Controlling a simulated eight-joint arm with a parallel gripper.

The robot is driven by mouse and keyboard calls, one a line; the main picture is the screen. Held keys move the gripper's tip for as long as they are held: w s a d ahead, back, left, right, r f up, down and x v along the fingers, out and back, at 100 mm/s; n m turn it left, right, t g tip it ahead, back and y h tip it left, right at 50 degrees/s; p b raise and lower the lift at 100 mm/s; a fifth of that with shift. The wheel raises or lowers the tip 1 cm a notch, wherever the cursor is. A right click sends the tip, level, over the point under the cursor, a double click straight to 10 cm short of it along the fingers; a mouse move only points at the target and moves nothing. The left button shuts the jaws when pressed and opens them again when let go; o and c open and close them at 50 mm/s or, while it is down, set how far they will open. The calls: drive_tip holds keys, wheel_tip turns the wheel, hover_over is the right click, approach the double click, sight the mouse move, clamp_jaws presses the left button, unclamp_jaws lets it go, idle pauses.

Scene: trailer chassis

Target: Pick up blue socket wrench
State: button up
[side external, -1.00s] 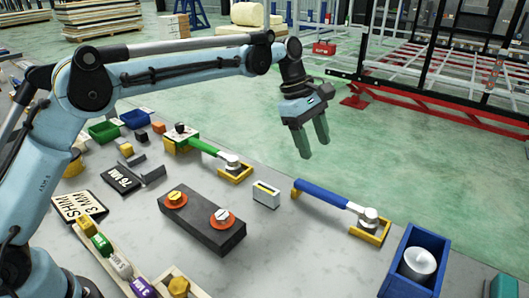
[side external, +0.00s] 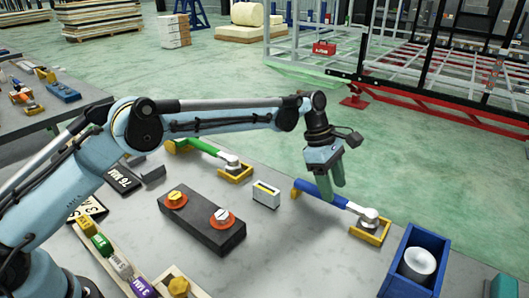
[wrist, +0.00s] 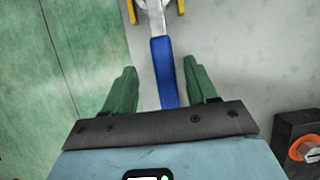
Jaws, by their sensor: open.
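The blue socket wrench (side external: 308,187) lies on the grey table, its silver head resting in a yellow holder (side external: 369,233) at the right. My gripper (side external: 333,192) is open and points down over the middle of the blue handle, its green fingers hiding part of it. In the wrist view the blue handle (wrist: 164,72) runs between the two open green fingers (wrist: 160,72), with its head beyond the fingertips. Handle and fingers appear apart there. The exact height of the fingertips above the handle is hard to tell.
A green-handled wrench (side external: 208,149) lies farther back left. A small white box (side external: 266,194) and a dark block with orange-ringed knobs (side external: 202,220) stand left of the blue wrench. A blue bin (side external: 408,266) holding a white cylinder stands at right. The table's edge runs just behind the wrench.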

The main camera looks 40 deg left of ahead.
sight(334, 204)
drive_tip(key=x, duration=0.4)
drive_tip(key=shift+s+f, duration=0.3)
drive_tip(key=shift+f, duration=0.1)
clamp_jaws()
